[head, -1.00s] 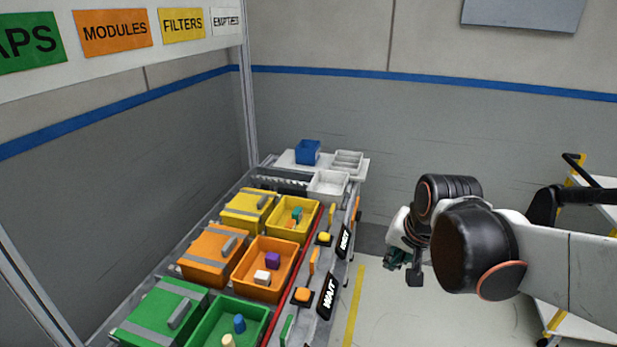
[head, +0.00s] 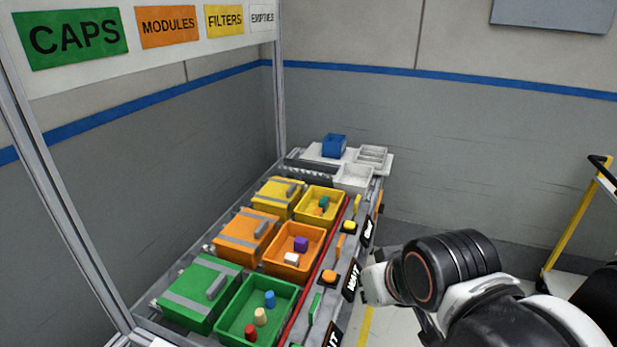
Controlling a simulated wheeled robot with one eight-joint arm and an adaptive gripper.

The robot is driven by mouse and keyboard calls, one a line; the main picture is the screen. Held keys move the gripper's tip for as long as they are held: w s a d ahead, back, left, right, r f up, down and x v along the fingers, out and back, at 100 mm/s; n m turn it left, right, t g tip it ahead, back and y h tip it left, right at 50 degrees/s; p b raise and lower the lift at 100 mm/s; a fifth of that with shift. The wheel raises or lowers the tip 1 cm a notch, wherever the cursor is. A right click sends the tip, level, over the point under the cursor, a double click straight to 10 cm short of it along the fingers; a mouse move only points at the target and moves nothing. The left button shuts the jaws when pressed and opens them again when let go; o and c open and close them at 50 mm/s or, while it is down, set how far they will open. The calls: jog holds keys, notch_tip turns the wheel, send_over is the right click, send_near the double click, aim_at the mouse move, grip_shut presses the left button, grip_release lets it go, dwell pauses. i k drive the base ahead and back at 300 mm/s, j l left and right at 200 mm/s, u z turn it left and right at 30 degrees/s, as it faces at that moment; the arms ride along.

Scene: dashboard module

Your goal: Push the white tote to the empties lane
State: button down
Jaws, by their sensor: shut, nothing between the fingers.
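The white tote (head: 353,177) sits at the far end of the rack, at the front right corner of the empties lane's rollers (head: 311,168). It looks upright and empty. The lane lies under the white EMPTIES sign (head: 262,17). My arm reaches in from the lower right, over the floor to the right of the rack. Its dark, thick links fill that corner and hide what is behind them. The fingers of my gripper do not show. No part of my arm touches the tote.
A blue bin (head: 334,145) and a pale divided tray (head: 373,153) stand on a white shelf behind the tote. Yellow (head: 320,204), orange (head: 294,250) and green bins (head: 256,310) fill the nearer lanes.

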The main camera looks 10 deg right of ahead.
aim_at(353, 179)
jog(key=i+l+u, duration=0.3)
jog(key=u, duration=0.15)
jog(key=i+l+u, duration=0.25)
jog(key=l+u, duration=0.25)
jog(key=i+l, duration=0.15)
jog(key=l, duration=0.3)
jog(key=i+l+u, duration=0.1)
jog(key=l, duration=0.3)
jog(key=i+l, duration=0.15)
jog(key=l, duration=0.3)
jog(key=i+l+u, duration=0.1)
jog(key=l, duration=0.3)
jog(key=i+l, duration=0.1)
jog(key=l, duration=0.35)
jog(key=i+l+u, duration=0.1)
jog(key=l, duration=0.35)
